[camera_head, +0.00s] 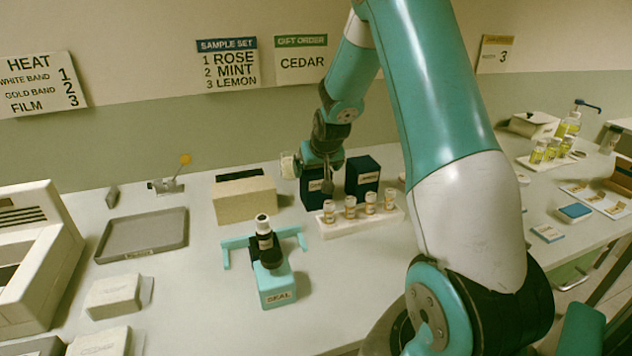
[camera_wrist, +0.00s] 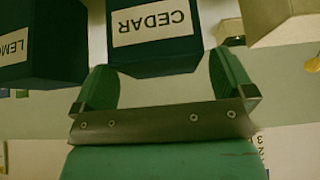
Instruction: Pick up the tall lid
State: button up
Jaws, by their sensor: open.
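Two dark blue, box-shaped pieces stand side by side at the back of the bench. The left one, labelled CEDAR (camera_head: 312,195), also shows upside down in the wrist view (camera_wrist: 155,58). The right one, labelled LEMON (camera_head: 363,176), shows at the left of the wrist view (camera_wrist: 42,40). They look like tall covers; I cannot tell for sure which is the tall lid. My gripper (camera_head: 327,188) is open at the front of the CEDAR piece. In the wrist view its two green fingers (camera_wrist: 164,84) show on either side of that piece, with no visible contact.
A white rack (camera_head: 345,229) of several small bottles stands just in front. A beige box (camera_head: 245,203) is to the left. A teal SEAL stand (camera_head: 276,285) holds a bottle nearer me. A grey tray (camera_head: 140,238) lies further left. The front middle bench is clear.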

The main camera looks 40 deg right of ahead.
jog(key=shift+x, duration=1)
jog(key=shift+c, duration=0.2)
jog(key=shift+r, duration=0.1)
jog(key=c, duration=0.8)
jog(key=shift+c, duration=0.2)
